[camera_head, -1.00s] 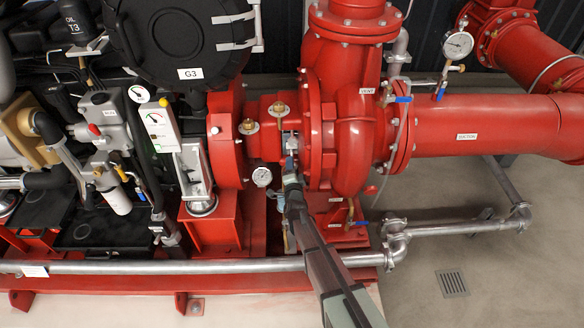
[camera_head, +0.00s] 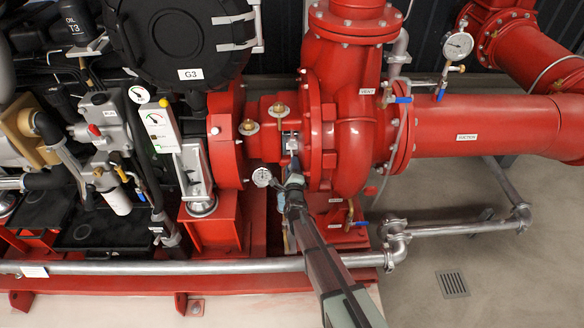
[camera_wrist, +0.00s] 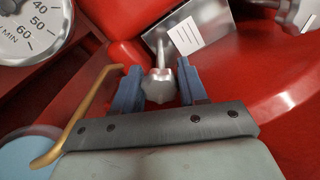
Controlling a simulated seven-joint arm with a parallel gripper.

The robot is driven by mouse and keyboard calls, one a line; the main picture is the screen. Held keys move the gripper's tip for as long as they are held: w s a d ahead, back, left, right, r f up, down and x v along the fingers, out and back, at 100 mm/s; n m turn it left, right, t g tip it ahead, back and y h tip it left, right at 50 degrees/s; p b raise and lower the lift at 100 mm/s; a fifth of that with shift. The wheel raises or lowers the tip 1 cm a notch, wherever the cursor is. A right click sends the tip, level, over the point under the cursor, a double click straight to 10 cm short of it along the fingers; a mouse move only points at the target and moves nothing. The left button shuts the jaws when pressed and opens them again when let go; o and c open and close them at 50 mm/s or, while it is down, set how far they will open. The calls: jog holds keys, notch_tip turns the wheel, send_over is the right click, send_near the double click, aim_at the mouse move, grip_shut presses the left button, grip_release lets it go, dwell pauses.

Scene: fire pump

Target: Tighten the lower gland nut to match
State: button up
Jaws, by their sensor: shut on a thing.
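In the wrist view a silver, lobed gland nut (camera_wrist: 159,86) on a threaded stud sits between the two blue fingers of my gripper (camera_wrist: 157,88). The fingers are shut on it, one at each side. A second silver lobed nut (camera_wrist: 300,12) shows partly at the top right, cut by the frame edge. In the head view my gripper (camera_head: 293,168) reaches up to the small opening (camera_head: 290,141) between the red bearing housing and the pump casing. The held nut is too small to tell there.
A dial gauge (camera_wrist: 32,28) lies close at my gripper's left; it shows in the head view too (camera_head: 262,177). A brass-coloured curved rod (camera_wrist: 75,125) runs beside the gripper's left. The red pump casing (camera_head: 352,135) stands close on the right. A grey pipe (camera_head: 200,266) crosses in front.

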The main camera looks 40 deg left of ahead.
jog(key=shift+m, duration=0.3)
jog(key=o, duration=1)
jog(key=shift+s+d, duration=0.1)
jog(key=v, duration=1.3)
jog(key=shift+s+d, duration=0.15)
jog(key=shift+s, duration=0.05)
